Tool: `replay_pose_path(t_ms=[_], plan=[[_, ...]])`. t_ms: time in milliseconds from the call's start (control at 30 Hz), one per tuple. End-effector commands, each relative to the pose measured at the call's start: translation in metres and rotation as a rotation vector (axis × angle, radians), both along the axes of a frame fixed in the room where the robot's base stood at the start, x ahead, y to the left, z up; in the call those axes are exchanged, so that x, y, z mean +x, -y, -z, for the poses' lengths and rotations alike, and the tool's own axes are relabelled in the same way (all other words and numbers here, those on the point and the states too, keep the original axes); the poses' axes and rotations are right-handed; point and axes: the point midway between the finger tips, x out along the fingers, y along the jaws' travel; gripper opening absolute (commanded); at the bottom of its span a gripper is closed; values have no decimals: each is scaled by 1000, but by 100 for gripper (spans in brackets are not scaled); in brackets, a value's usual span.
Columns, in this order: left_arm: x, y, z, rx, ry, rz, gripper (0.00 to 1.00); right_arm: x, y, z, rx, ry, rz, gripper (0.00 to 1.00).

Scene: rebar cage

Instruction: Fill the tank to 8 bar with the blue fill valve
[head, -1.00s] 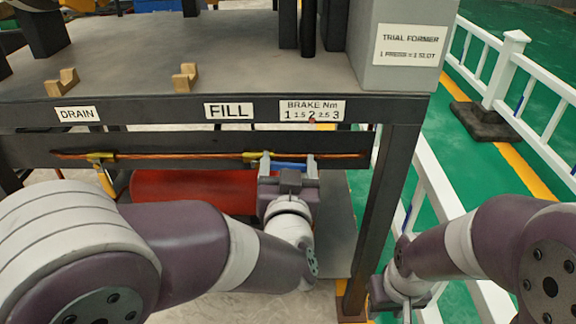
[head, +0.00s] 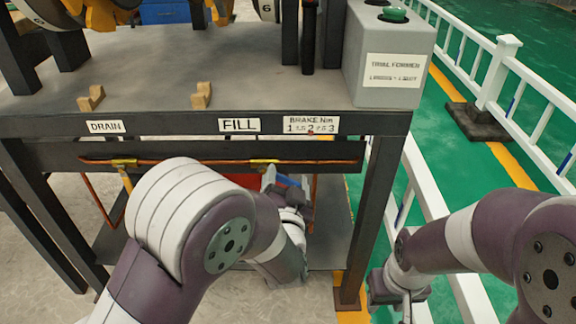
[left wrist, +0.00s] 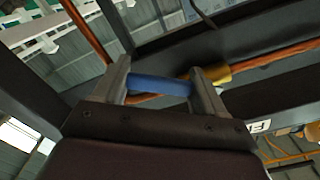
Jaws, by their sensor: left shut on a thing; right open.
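The blue fill valve handle (head: 268,177) hangs under the copper pipe below the FILL label (head: 238,125). My left gripper (head: 285,187) is shut on it, tilted, and partly hidden by my arm. In the left wrist view the blue handle (left wrist: 158,86) lies across between the two fingers, beside a brass fitting (left wrist: 210,75). The red tank (head: 242,180) under the bench is mostly hidden behind my left arm. My right gripper (head: 405,308) is open and low at the bottom, right of the bench leg, partly cut off. No pressure reading is visible.
A DRAIN label (head: 105,127) and a yellow drain valve (head: 124,163) are to the left. The BRAKE label (head: 311,125) is to the right. The bench leg (head: 377,215) and white fence (head: 498,75) stand near my right arm.

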Motion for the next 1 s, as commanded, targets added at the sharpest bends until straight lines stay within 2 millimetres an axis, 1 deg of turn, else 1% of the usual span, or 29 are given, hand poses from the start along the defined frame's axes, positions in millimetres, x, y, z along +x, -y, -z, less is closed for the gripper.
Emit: replay_pose_path(t_ms=[33,500,800,1000], plan=[[0,-2,-3,46,-6,0,17,0,0,-14,0,0,0,43],[-1,-19,13,492,-6,2,16,0,0,-70,0,0,0,43],[-1,-32,20,750,-6,1,16,0,0,-99,0,0,0,43],[-1,-38,22,880,-5,3,16,0,0,-112,0,0,0,43]])
